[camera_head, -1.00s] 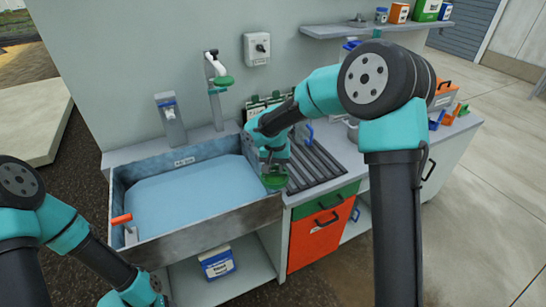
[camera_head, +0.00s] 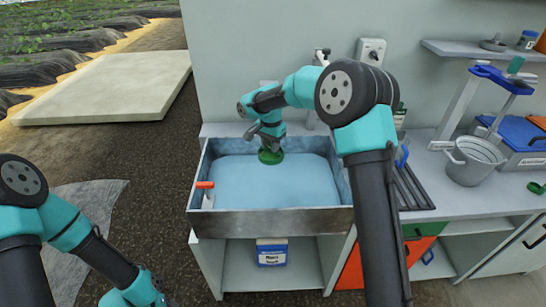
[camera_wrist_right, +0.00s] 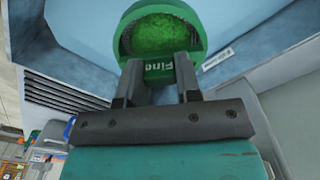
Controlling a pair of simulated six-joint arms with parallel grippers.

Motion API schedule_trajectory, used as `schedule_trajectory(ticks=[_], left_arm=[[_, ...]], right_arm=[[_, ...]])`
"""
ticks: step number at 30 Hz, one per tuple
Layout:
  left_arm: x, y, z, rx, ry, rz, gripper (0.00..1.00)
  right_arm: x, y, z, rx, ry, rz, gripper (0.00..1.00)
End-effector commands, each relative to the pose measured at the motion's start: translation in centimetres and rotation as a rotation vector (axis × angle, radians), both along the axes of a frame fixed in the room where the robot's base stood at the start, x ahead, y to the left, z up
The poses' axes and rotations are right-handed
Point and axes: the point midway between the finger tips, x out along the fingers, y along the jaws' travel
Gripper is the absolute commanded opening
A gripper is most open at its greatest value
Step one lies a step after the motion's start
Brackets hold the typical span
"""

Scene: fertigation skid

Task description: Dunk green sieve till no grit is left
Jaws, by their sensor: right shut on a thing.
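The green sieve (camera_head: 270,156) is over the basin of blue water (camera_head: 300,182), near its back wall in the head view. My right gripper (camera_head: 266,141) is shut on it. In the right wrist view the sieve (camera_wrist_right: 160,32) shows its round mesh, with its block marked "Fine" between the fingers of my right gripper (camera_wrist_right: 157,82). The mesh is green and speckled; I cannot tell whether the specks are grit. I cannot tell whether the sieve touches the water. My left arm is at the lower left, and its fingertips are not in view.
An orange-handled tool (camera_head: 206,190) is at the basin's left front corner. A ribbed drain rack (camera_head: 412,188) is right of the basin. A grey bucket (camera_head: 473,162) stands farther right on the counter. A tap stands behind the basin, partly hidden by my right arm.

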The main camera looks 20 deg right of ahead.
Motion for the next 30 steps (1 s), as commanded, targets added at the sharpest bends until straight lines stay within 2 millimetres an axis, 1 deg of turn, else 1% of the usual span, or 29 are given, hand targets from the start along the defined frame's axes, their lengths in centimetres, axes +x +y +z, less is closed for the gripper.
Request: schedule_trajectory(ticks=[1, 3, 6, 19, 23, 30], left_arm=[[0.0, 0.0, 0.0, 0.0, 0.0, 0.0, 0.51], [0.0, 0.0, 0.0, 0.0, 0.0, 0.0, 0.51], [0.0, 0.0, 0.0, 0.0, 0.0, 0.0, 0.51], [0.0, 0.0, 0.0, 0.0, 0.0, 0.0, 0.51], [0.0, 0.0, 0.0, 0.0, 0.0, 0.0, 0.51], [0.0, 0.0, 0.0, 0.0, 0.0, 0.001, 0.51]], right_arm=[[0.6, -0.1, 0.2, 0.001, -0.001, -0.035, 0.08], [1.2, -0.1, 0.3, 0.003, -0.001, -0.074, 0.08], [1.5, -0.2, 0.5, 0.003, 0.001, -0.101, 0.08], [1.5, -0.2, 0.4, 0.003, 0.001, -0.103, 0.08], [1.5, -0.2, -0.1, 0.002, 0.002, -0.103, 0.08], [1.5, -0.2, -1.7, 0.003, 0.003, -0.102, 0.08]])
